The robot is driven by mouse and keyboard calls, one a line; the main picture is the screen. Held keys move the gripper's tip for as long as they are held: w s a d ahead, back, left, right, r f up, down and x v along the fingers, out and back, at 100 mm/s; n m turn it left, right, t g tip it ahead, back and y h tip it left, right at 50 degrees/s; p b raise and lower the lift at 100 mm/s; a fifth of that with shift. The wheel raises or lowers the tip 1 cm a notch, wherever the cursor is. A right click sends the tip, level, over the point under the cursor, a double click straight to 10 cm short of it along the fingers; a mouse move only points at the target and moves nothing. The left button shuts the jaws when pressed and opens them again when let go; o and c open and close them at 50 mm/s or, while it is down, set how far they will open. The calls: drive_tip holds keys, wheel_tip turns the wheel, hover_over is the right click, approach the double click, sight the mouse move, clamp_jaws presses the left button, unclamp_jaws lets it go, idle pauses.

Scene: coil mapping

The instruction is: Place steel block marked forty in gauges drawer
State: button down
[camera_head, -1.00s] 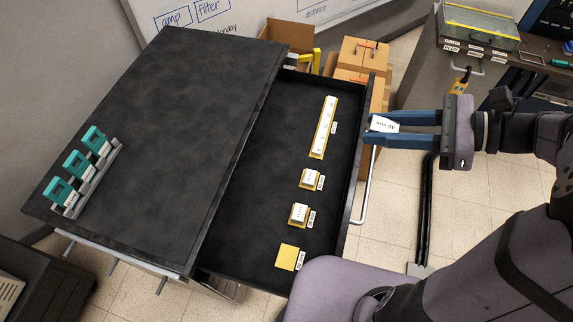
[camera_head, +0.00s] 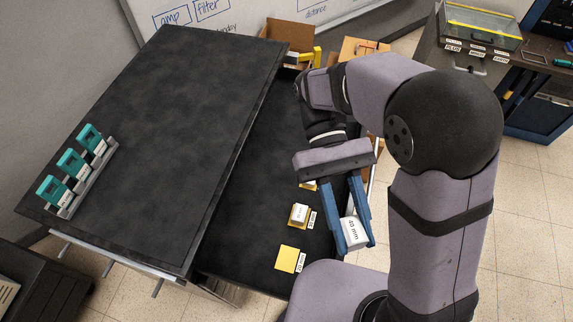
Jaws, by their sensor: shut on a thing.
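The steel block marked "40 mm" (camera_head: 354,233) is a pale block with its label facing up. My gripper (camera_head: 357,236) is shut on it, with a blue finger on each side. It is held above the right side of the open gauges drawer (camera_head: 250,249), near the drawer's front edge. An empty yellow pad (camera_head: 288,258) with a small label lies at the near end of the drawer. A smaller block on a yellow pad (camera_head: 299,214) sits behind it. Another yellow pad (camera_head: 309,185) is mostly hidden by my gripper, and the far part of the drawer is covered by my arm.
The black cabinet top (camera_head: 150,130) lies to the left, with a rack of teal holders (camera_head: 73,168) on its left side. Cardboard boxes (camera_head: 290,38) stand behind the drawer. A clear-lidded case (camera_head: 480,28) sits at the upper right.

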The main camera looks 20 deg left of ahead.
drive_tip(key=n+t+h, duration=0.1)
drive_tip(key=n+h, duration=0.1)
drive_tip(key=n+t+h, duration=0.1)
drive_tip(key=n+t, duration=0.1)
drive_tip(key=shift+d+r+h, duration=0.1)
drive_tip(key=shift+d+h, duration=0.3)
drive_tip(key=n+t, duration=0.1)
drive_tip(key=n+t+h, duration=0.1)
drive_tip(key=n+t, duration=0.1)
drive_tip(key=w+n+t+h, duration=0.1)
drive_tip(key=shift+d+r+t+b, duration=0.1)
drive_tip(key=shift+r+t+b, duration=0.2)
drive_tip(key=shift+r+b, duration=0.1)
drive_tip(key=w+a+r+n+t+y+b, duration=0.2)
drive_tip(key=a+r+n+t+y, duration=0.75)
drive_tip(key=n+t, duration=0.75)
drive_tip(key=h, duration=0.2)
hover_over(291, 249)
wheel_tip(291, 249, down, 24)
drive_tip(key=f, duration=0.1)
drive_tip(key=shift+w+a+f+p, duration=0.1)
drive_tip(key=shift+f+p, duration=0.4)
drive_tip(key=shift+f, duration=2.05)
drive_tip(key=shift+a+f+p, duration=0.1)
drive_tip(key=shift+f+p, duration=0.35)
drive_tip(key=shift+f, duration=2.1)
drive_tip(key=shift+d+f, duration=0.1)
drive_tip(key=shift+d+f+g+b, duration=0.1)
drive_tip(key=shift+f+g+b, duration=0.2)
drive_tip(key=shift+f+b, duration=0.25)
